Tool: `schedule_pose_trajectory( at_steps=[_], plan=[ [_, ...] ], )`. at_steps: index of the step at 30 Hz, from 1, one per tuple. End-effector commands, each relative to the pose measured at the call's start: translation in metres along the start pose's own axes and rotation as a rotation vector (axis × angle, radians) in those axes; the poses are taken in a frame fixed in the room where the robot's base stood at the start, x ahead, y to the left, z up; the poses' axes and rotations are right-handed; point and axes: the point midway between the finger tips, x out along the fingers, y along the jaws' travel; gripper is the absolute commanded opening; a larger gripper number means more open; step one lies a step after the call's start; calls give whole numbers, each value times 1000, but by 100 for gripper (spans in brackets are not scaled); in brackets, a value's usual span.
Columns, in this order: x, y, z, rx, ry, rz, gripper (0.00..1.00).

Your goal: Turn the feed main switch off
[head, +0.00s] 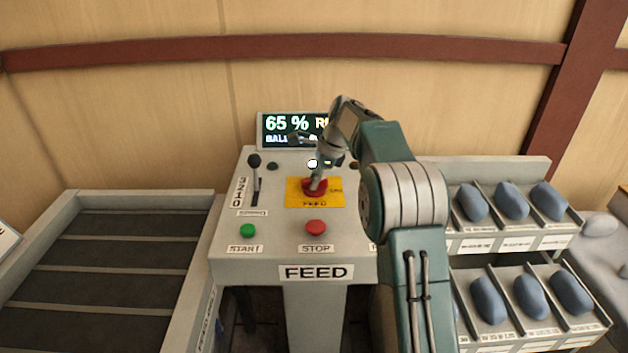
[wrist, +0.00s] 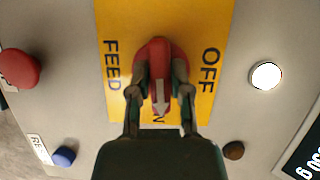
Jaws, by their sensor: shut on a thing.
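The feed main switch is a red rotary knob (head: 314,188) on a yellow plate (head: 294,200) marked FEED, on the grey console. In the wrist view, the knob (wrist: 156,58) has a pale pointer arrow aimed at the bottom of the picture, at a partly covered label ending in N. OFF is printed to the right and FEED to the left on the yellow plate (wrist: 217,30). My gripper (wrist: 157,88) is shut on the knob, one finger on each side. In the head view, my gripper (head: 317,177) reaches down onto the knob from above.
Nearby are a red STOP button (head: 316,227), a green START button (head: 248,230), a black lever (head: 255,175) and a lit white lamp (wrist: 266,75). A display (head: 285,128) reading 65 % stands behind. A blue button (wrist: 64,156) shows in the wrist view. Racks of blue pillows stand right.

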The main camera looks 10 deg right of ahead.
Motion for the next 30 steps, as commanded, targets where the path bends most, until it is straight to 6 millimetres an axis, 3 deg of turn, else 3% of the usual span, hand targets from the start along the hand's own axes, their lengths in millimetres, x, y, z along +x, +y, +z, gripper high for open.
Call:
schedule_pose_trajectory(
  at_steps=[30],
  plan=[
    [2, -2, 0, -821, 3, 332, 0]
  ],
)
